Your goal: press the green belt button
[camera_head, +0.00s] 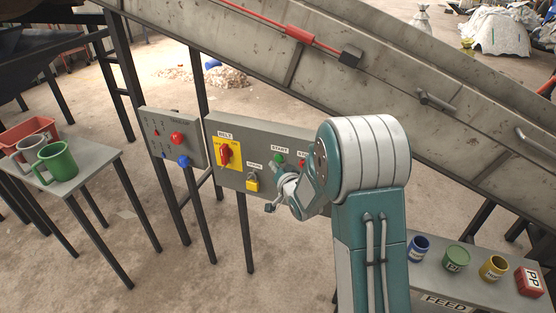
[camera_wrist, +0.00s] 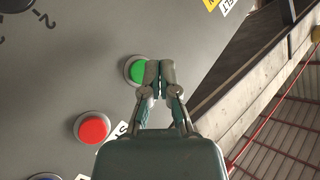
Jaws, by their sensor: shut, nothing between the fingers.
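The green belt button (camera_head: 280,160) is on the grey control panel (camera_head: 235,180), under a START label, to the left of a red button (camera_head: 301,163). In the wrist view the green button (camera_wrist: 137,71) is round in a grey ring, and its right edge is partly covered by my fingertips. My gripper (camera_wrist: 160,68) is shut and empty, its fingertips overlapping the button's right side in the picture. I cannot tell whether they touch it. In the head view my arm's wrist hides part of the panel just below and right of the button.
The red button (camera_wrist: 92,128) lies lower left in the wrist view. A red switch on a yellow plate (camera_head: 226,154) and a yellow padlock (camera_head: 252,184) are left of the button. The sloping conveyor (camera_head: 250,40) runs above the panel. Cups stand on tables at both sides.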

